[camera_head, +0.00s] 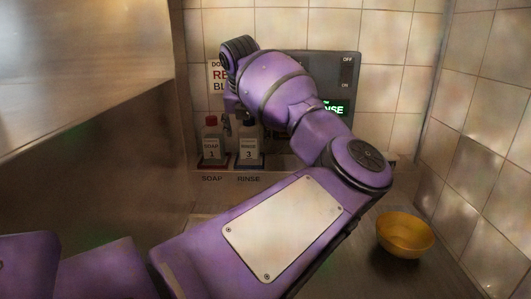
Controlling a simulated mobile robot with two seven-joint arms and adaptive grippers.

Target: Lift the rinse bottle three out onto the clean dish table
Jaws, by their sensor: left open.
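The rinse bottle three (248,148), grey with a label reading RINSE 3, stands upright in the rack against the back wall, above the printed word RINSE. Its top is partly hidden by my left gripper (244,118). That gripper is open and hangs just above or around the bottle's top; I cannot tell whether it touches. My purple left arm crosses the middle of the view and hides much behind it. A metal table surface (358,262), seemingly the clean dish table, lies at the lower right. My right gripper is not in view.
A soap bottle (211,148) with a red cap stands close left of the rinse bottle. A yellow bowl (405,237) sits on the metal table at right. A grey control panel (345,75) is behind my arm. Metal walls bound the left, a tiled wall the right.

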